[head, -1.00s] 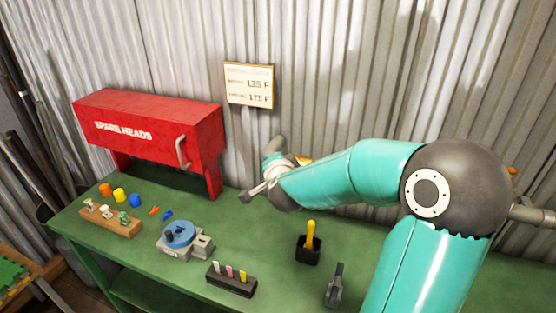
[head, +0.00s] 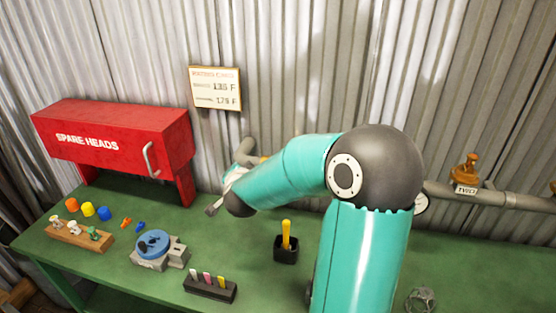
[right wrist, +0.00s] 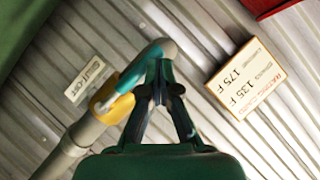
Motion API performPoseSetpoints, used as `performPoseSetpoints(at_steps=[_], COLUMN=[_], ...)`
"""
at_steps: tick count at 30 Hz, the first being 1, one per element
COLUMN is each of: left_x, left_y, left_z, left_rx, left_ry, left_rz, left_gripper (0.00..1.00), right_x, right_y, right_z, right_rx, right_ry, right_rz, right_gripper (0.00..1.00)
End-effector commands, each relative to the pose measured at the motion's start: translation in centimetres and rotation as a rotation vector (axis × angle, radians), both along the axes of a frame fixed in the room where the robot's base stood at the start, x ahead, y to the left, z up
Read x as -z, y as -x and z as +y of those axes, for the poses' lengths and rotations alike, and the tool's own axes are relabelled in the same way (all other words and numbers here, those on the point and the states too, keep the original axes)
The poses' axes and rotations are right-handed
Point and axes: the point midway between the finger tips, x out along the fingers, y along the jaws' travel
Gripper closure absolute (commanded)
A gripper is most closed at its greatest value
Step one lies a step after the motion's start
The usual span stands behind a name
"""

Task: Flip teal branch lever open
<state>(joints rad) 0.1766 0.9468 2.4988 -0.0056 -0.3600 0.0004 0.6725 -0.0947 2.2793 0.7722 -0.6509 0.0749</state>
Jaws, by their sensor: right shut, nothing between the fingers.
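In the right wrist view, a teal lever (right wrist: 134,72) slants up from a yellow valve body (right wrist: 111,104) on a grey pipe, towards a rounded grey end. A small label beside it reads like SHUTOFF. My right gripper (right wrist: 160,72) is shut and empty, its fingertips overlapping the lever's upper end in the picture; I cannot tell whether they touch. The wrist hides most of the valve and the fingers there. My left gripper is not in view.
A rating card (head: 215,88) hangs on the corrugated wall. A red SPARE HEADS box (head: 115,145) stands at the left of the green bench (head: 110,280). A pipe with an orange-brown valve (head: 466,170) is at right.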

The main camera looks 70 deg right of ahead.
Motion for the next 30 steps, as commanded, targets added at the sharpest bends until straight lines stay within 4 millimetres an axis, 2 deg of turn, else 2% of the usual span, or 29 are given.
performPoseSetpoints(at_steps=[14,17,23,30], left_x=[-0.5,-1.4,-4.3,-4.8], left_y=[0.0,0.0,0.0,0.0], left_z=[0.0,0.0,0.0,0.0], left_rx=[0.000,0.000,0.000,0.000], left_ry=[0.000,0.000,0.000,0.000], left_rz=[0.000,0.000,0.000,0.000], left_gripper=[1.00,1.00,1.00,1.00], right_x=[-0.5,-1.4,-4.5,-7.1], right_y=[0.2,0.2,0.3,0.5], right_z=[0.0,0.1,0.6,5.2], right_rx=[0.003,0.003,0.005,-0.003], right_ry=[0.000,0.001,0.001,0.000], right_rz=[0.000,0.000,-0.001,-0.005], right_gripper=[1.00,1.00,1.00,1.00])
